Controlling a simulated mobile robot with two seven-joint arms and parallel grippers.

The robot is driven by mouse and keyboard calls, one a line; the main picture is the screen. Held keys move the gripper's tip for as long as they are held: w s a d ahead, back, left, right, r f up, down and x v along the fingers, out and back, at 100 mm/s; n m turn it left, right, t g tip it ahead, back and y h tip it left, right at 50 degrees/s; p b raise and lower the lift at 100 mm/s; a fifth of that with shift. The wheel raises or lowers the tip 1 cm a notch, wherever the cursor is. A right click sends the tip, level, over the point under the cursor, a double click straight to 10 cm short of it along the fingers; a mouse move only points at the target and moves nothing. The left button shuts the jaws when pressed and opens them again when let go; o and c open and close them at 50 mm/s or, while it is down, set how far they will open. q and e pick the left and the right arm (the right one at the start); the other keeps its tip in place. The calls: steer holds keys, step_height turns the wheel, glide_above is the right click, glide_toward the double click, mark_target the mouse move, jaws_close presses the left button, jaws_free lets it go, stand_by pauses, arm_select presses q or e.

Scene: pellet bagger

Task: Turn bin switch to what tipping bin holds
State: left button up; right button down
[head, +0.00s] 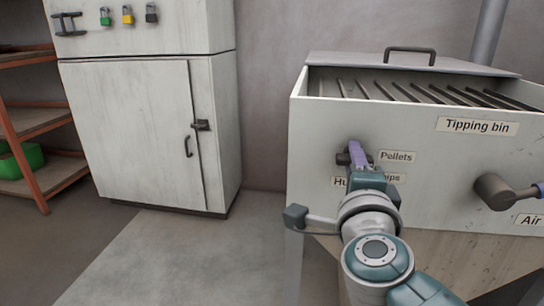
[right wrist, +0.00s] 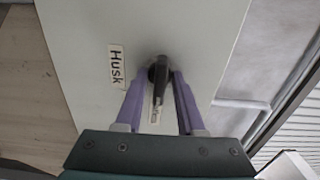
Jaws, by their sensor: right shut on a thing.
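The bin switch (right wrist: 159,74) is a dark knob on the front of the pale tipping bin (head: 420,155). My right gripper (head: 357,152) is shut on it, with a purple finger on each side in the right wrist view (right wrist: 160,85). Labels around the switch read Pellets (head: 397,156), Husk (right wrist: 117,66) and one ending in "ips" (head: 393,178), partly hidden by my gripper. I cannot tell which label the switch points to. Under the bin's bar grate (head: 420,90) the contents cannot be made out. My left gripper is not in view.
A dark valve (head: 494,191) with a blue-tipped lever sits by the Air label (head: 530,220) at right. A white cabinet (head: 135,130) with padlocks above stands left. Orange shelving (head: 30,135) holds a green crate (head: 22,160). Floor between is clear.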

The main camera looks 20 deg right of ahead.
steer(key=c, duration=0.8)
jaws_free()
steer(key=shift+f, duration=0.15)
steer(key=shift+c, duration=0.2)
steer(key=shift+w, duration=0.1)
steer(key=p+v, duration=0.2)
steer(key=v, duration=0.8)
